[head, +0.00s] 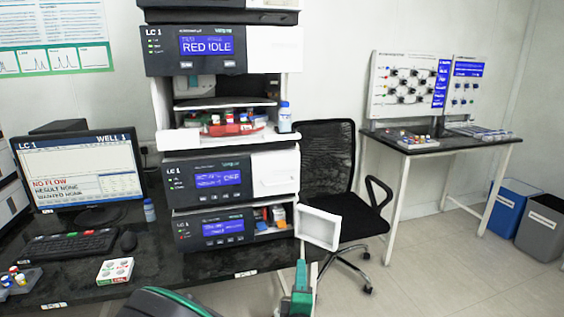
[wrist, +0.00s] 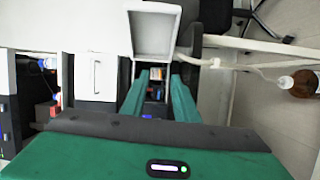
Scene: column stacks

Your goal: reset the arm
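My gripper (head: 300,278) is at the bottom middle of the head view, in front of the instrument stack and below a small open white door (head: 317,227). In the wrist view its two green fingers (wrist: 160,88) stand apart with a gap between them. Nothing is held between them. Small orange and blue items inside an open compartment show beyond the gap. The open door also shows in the wrist view (wrist: 153,32), just past the fingertips. Whether the fingers touch the door or the stack, I cannot tell.
The LC 1 stack (head: 218,183) stands on a black bench (head: 70,290) beside a monitor (head: 80,175) and keyboard (head: 65,245). A black chair (head: 330,165) is behind the door. A brown bottle (wrist: 302,83) is at the right.

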